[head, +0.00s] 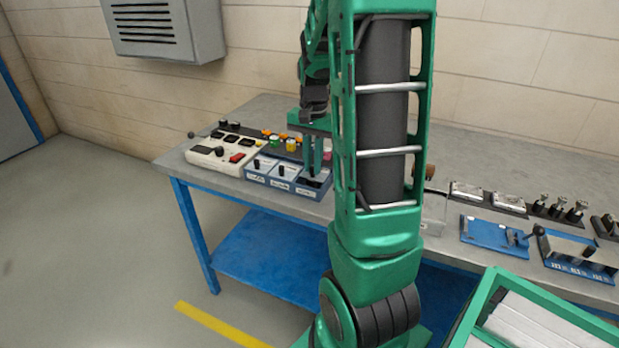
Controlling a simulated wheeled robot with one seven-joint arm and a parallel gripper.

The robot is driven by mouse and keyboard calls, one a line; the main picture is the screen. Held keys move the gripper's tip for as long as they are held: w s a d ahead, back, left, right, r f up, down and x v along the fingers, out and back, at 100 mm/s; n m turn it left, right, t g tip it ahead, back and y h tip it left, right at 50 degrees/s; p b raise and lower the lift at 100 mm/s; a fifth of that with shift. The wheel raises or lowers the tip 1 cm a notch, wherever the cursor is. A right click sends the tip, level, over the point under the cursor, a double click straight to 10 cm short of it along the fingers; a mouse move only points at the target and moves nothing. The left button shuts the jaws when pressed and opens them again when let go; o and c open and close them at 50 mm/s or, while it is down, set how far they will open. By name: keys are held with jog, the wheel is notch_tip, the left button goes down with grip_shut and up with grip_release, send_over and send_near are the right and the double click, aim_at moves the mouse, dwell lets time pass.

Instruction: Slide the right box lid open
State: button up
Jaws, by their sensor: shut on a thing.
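Three small blue boxes with pale labelled fronts stand in a row on the bench: a left box (256,174), a middle box (281,181) and the right box (310,188). Black knobs show on top of the left and middle boxes. My gripper (313,172) points straight down over the right box, its green fingers close together at the box's top. It is shut on what looks like the knob of the right box lid, mostly hidden by the fingers. How far the lid is open cannot be told from here.
A white control panel (222,155) stands left of the boxes, with coloured buttons (290,144) behind. My arm hides the bench's middle. Blue fixtures (490,236) and black clamps (560,209) stand at right. A green-rimmed crate (470,312) is in front.

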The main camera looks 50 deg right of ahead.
jog(key=shift+w+d+r, duration=0.1)
jog(key=shift+w+d, duration=0.25)
jog(key=shift+d, duration=0.5)
jog(key=shift+w+d, duration=0.35)
jog(key=shift+d, duration=0.5)
jog(key=o, duration=0.7)
notch_tip(320, 180, up, 7)
jog(key=shift+s, duration=0.1)
